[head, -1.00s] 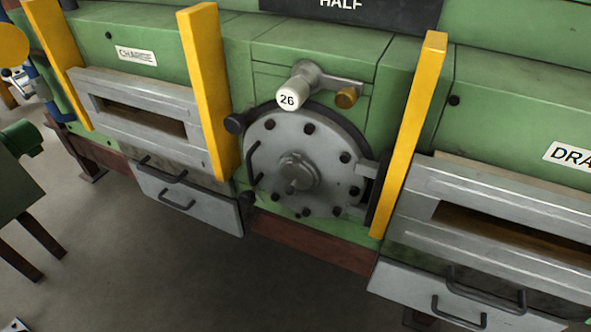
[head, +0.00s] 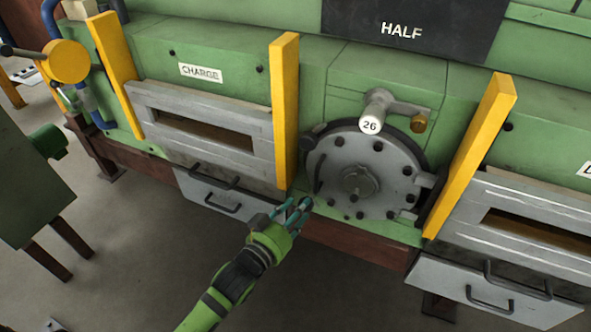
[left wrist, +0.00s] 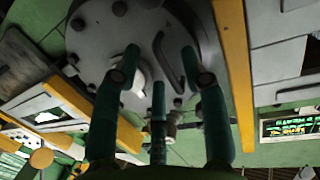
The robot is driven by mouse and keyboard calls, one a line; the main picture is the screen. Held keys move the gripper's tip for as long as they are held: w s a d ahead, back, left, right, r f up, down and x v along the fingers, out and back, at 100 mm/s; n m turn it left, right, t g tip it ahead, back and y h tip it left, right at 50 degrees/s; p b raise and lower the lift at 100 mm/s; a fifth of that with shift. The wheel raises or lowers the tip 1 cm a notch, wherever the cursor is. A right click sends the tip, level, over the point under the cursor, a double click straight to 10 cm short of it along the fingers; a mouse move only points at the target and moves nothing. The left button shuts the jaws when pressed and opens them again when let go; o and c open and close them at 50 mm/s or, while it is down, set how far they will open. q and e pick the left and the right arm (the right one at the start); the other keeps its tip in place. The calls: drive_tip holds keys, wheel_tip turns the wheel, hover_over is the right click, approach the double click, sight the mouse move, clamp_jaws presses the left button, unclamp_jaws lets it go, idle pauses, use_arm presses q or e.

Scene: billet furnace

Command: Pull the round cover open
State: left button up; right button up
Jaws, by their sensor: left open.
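The round cover (head: 385,165) is a grey bolted disc on the green furnace front, with a hub in its middle. It looks shut against the furnace. A dark bar handle (head: 319,174) runs along its left side. My left gripper (head: 296,204) is below and left of the cover, open and empty, apart from the handle. In the left wrist view its fingers (left wrist: 160,62) are spread, and the cover (left wrist: 100,45) and handle (left wrist: 168,62) show beyond them. My right gripper is not in view.
A white knob marked 26 (head: 370,125) on a lever sits above the cover. Yellow posts (head: 285,110) and (head: 470,155) stand either side. A slotted charge door (head: 205,125) is to the left. The floor in front is clear.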

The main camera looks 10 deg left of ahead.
sight(318, 179)
use_arm(q)
wheel_tip(318, 179, up, 6)
drive_tip(key=h, duration=0.1)
drive_tip(key=shift+t, duration=0.4)
drive_tip(key=x, duration=0.2)
drive_tip(key=p+x, duration=0.1)
drive_tip(key=d+x, duration=0.1)
drive_tip(key=x, duration=0.1)
drive_tip(key=shift+d+f+p, duration=0.1)
drive_tip(key=shift+d+p, duration=0.1)
drive_tip(key=shift+p, duration=0.15)
drive_tip(key=shift+w+d+f, duration=0.1)
drive_tip(key=shift+w+d, duration=0.2)
drive_tip(key=shift+w, duration=0.35)
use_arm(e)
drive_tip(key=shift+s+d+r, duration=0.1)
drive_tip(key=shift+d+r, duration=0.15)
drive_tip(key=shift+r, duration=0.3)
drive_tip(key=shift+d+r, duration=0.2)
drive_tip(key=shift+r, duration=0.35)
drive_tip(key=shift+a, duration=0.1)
use_arm(q)
clamp_jaws()
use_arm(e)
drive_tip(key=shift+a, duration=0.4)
